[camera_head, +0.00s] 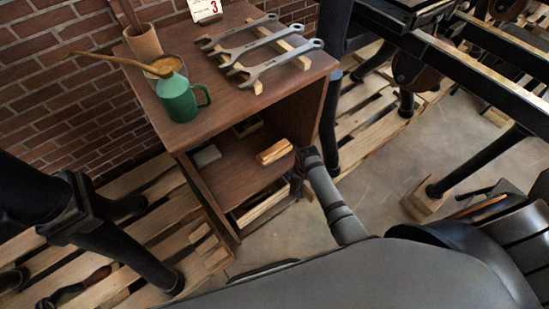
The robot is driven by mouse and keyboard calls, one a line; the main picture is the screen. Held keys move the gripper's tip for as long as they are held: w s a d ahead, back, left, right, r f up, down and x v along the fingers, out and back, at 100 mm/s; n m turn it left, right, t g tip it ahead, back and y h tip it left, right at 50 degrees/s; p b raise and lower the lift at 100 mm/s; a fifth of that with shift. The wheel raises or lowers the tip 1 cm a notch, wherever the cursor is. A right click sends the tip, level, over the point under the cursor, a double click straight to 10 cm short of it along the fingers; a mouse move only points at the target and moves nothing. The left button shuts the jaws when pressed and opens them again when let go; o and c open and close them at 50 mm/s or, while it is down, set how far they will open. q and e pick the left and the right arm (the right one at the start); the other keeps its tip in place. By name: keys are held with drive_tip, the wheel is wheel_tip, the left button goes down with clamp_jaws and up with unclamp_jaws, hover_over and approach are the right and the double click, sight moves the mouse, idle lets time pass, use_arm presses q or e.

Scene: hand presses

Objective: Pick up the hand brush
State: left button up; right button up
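A low block with a pale wooden top (274,152), which looks like the hand brush, lies on the inner shelf of the brown wooden cabinet (240,178), near its right side. Its underside is too small to make out. My gripper, which I take to be the right one (298,172), is dark and stands at the cabinet's front right edge, just right of the block. It appears apart from the block. Its fingers are small and partly hidden by its own wrist, so their opening does not show. My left gripper is not in view.
A grey block (206,156) lies left on the same shelf. Black machine legs flank the cabinet. Wooden pallets (130,250) lie at left.

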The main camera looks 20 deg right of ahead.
sight(275, 148)
drive_tip(key=w+a+r+m, duration=0.2)
drive_tip(key=w+r, duration=0.2)
drive_tip(key=w+a+r+m+g+b, duration=0.1)
drive_tip(key=w+a+r+m, duration=0.1)
drive_tip(key=w+r, duration=0.3)
drive_tip(key=w+a+r+m+b, duration=0.1)
drive_tip(key=w+a+r+m, duration=0.1)
drive_tip(key=w+r, duration=0.3)
drive_tip(key=shift+a+m, duration=0.15)
drive_tip(key=shift+m, duration=0.65)
drive_tip(key=shift+f, duration=1.2)
drive_tip(key=f, duration=0.2)
drive_tip(key=f+b, duration=0.1)
drive_tip(key=f, duration=0.1)
drive_tip(key=shift+s+a, duration=0.15)
drive_tip(key=shift+s, duration=0.25)
drive_tip(key=shift+f, duration=0.55)
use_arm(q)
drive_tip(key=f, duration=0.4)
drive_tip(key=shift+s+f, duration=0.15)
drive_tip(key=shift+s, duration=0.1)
use_arm(e)
drive_tip(key=c, duration=1.4)
